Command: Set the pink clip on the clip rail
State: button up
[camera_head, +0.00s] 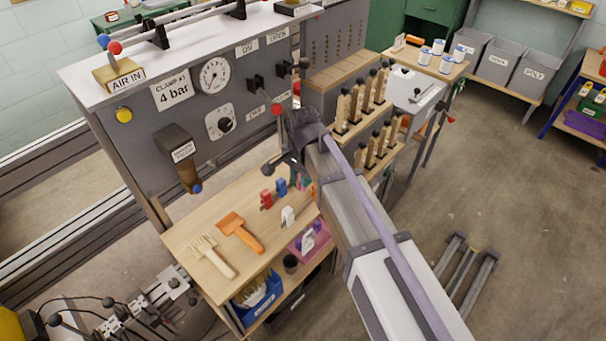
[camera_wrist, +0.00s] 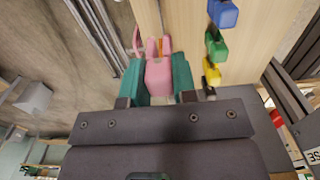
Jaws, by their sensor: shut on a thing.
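The pink clip (camera_wrist: 158,72) is between the two teal fingers of my gripper (camera_wrist: 159,62) in the wrist view. The fingers are shut on its sides. In the head view my gripper (camera_head: 299,180) is low over the right part of the wooden bench top, partly hidden by my arm. The pink clip is hard to make out there. I cannot pick out the clip rail for certain in either view.
Blue (camera_wrist: 223,13), green (camera_wrist: 215,45) and yellow (camera_wrist: 211,73) clips stand in a row right of my gripper. A grey panel (camera_head: 150,130) rises behind.

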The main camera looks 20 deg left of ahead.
jog(key=shift+w+d, duration=0.15)
jog(key=shift+s+f, duration=0.15)
jog(key=shift+s, duration=0.05)
jog(key=shift+f+b, duration=0.25)
jog(key=shift+b, duration=0.2)
jog(key=b, duration=0.7)
send_over(302, 206)
notch_tip(302, 206, down, 7)
jog(key=shift+r, duration=0.1)
jog(key=shift+f+b, duration=1.05)
jog(key=shift+f, duration=0.1)
jog(key=o, duration=0.9)
jog(key=shift+r, duration=0.1)
